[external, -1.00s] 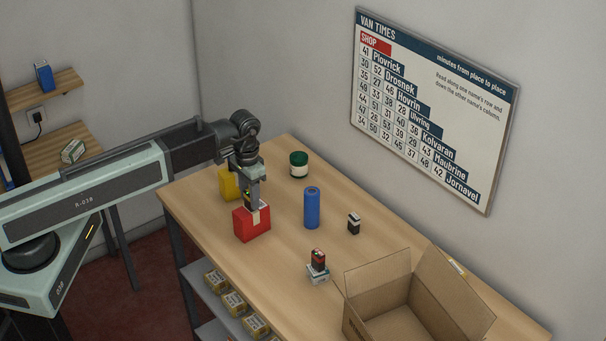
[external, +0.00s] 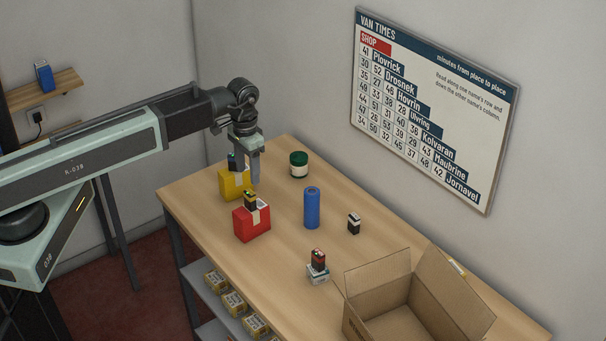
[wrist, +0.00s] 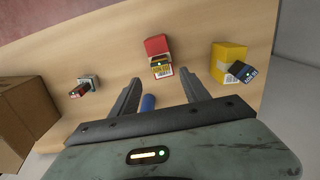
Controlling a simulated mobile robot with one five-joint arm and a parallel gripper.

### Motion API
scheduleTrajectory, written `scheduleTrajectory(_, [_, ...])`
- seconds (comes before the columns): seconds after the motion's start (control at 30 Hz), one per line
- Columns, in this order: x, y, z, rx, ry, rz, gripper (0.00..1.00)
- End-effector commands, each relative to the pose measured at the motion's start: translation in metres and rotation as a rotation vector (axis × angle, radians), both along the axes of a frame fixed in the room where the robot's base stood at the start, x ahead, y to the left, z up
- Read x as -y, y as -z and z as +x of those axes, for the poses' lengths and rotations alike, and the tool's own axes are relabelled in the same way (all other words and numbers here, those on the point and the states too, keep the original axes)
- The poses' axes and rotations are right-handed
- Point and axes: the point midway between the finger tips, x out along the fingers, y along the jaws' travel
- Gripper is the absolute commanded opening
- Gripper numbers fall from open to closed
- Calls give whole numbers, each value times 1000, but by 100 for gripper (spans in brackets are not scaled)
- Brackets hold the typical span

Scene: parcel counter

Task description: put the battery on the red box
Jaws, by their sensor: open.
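The red box (external: 252,224) stands on the counter. A black and yellow battery (external: 250,200) stands upright on top of it. In the wrist view the red box (wrist: 156,45) and this battery (wrist: 161,68) lie ahead of the fingers. My gripper (external: 250,175) is above and behind the red box, near the yellow box, apart from the battery. In the wrist view my gripper (wrist: 160,80) has its fingers spread with nothing held between them.
A yellow box (external: 233,187) behind bears a dark blue battery (wrist: 242,71). A blue cylinder (external: 312,208), a green-lidded jar (external: 299,165), a small black battery (external: 354,224) and a red-black battery on a grey stand (external: 318,276) are nearby. An open carton (external: 376,308) stands at front right.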

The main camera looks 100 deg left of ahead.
Motion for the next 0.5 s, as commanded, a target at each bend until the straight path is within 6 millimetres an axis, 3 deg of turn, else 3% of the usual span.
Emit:
scheduleTrajectory(0.03, [0,-20,0,0,0,0,54])
scheduleTrajectory(0.13, [0,-30,0,0,0,0,54])
scheduleTrajectory(0.5, [1,-28,0,0,1,0,54])
